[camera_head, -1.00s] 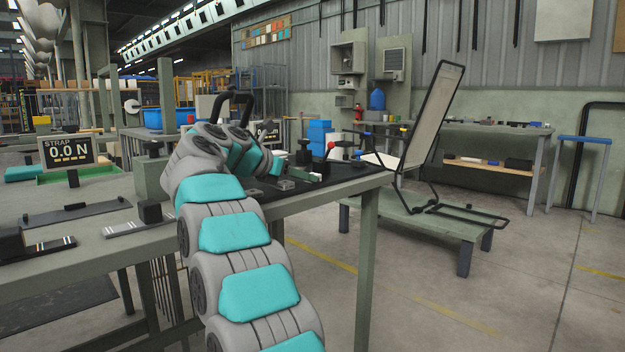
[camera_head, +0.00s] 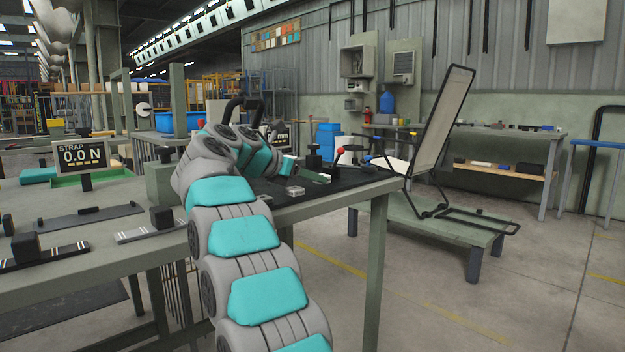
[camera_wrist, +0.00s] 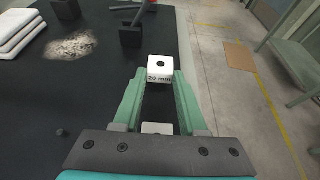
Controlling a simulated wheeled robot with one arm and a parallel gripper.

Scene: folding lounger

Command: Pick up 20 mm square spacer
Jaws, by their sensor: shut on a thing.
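The 20 mm square spacer (camera_wrist: 160,68) is a small white block with a dark round hole on top and "20 mm" on its side. In the wrist view it sits between the two green fingertips of my gripper (camera_wrist: 160,77), which is shut on it. I cannot tell whether it is clear of the black mat. A second pale block (camera_wrist: 157,128) shows farther back between the fingers, partly hidden by the gripper body. In the head view my arm hides most of the gripper; a small grey block (camera_head: 295,191) lies on the mat there.
The black mat (camera_wrist: 85,120) covers the bench top, whose edge drops to the floor at right. Dark blocks (camera_wrist: 66,9) and a stack of white pads (camera_wrist: 17,30) stand farther away. In the head view, the folding lounger (camera_head: 440,125) stands on a low green table (camera_head: 425,228).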

